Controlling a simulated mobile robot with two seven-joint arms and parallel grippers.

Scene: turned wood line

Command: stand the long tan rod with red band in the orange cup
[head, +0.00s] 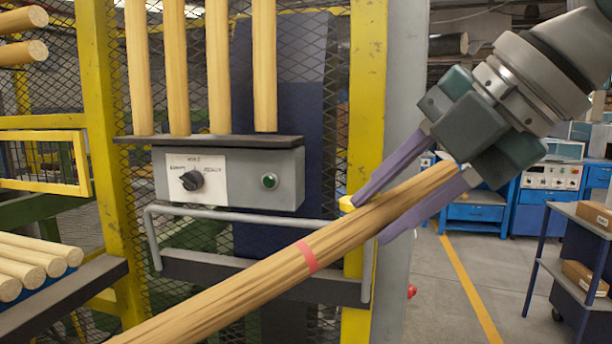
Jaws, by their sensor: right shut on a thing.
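The long tan rod (225,293) with a red band (306,256) slants across the head view, from the bottom edge at lower left up to the right. Its lower end is out of the picture. My right gripper (371,221) comes in from the upper right and is shut on the rod near its upper end, above the band. One purple finger shows on each side of the rod. I do not see the orange cup in this view. My left gripper is not in view.
A grey control box (229,178) with a knob and green button sits behind the rod, above a grey rail (235,213). Upright tan rods (217,66) stand above the box. More rods (24,268) lie at left. A yellow post (367,100) stands behind my gripper. A blue cart (567,262) is at right.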

